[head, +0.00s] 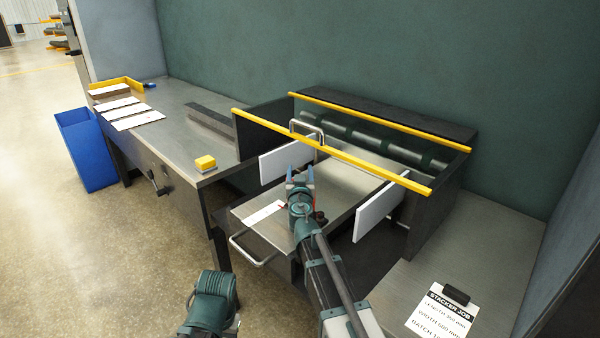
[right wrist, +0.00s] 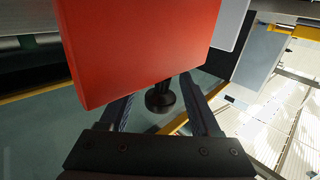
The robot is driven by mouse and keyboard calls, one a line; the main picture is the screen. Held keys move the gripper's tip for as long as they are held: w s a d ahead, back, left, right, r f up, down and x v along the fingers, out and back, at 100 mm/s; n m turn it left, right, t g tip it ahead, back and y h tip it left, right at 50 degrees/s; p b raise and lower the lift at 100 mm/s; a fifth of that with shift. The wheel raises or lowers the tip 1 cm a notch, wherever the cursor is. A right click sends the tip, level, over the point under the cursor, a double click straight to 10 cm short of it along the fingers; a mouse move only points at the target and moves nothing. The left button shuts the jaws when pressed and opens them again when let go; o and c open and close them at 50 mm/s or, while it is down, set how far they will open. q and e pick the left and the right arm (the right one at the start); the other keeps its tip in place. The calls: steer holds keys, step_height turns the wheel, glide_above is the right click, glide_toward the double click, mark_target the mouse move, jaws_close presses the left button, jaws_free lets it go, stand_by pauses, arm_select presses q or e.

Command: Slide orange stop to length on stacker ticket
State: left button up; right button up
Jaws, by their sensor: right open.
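The orange stop (right wrist: 140,45) fills the upper middle of the right wrist view as a flat red-orange plate. A black knob (right wrist: 160,97) on it sits between the spread fingers of my right gripper (right wrist: 162,112), with gaps on both sides. In the head view my right gripper (head: 300,180) is over the stacker tray (head: 255,200), between two white side plates, and hides most of the stop. A white scale strip (head: 263,214) lies on the tray. The stacker ticket (head: 441,311) lies on the right-hand bench; its length line is small, seemingly 350 mm. My left gripper is not shown.
Yellow rails (head: 330,150) cross above the tray. White side plates (head: 286,163) and (head: 377,211) flank it. A metal handle (head: 250,250) sticks out in front. The left bench (head: 185,130) holds papers and a yellow block (head: 205,162). A blue bin (head: 86,150) stands left.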

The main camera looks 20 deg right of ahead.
jaws_close()
stand_by(1.4)
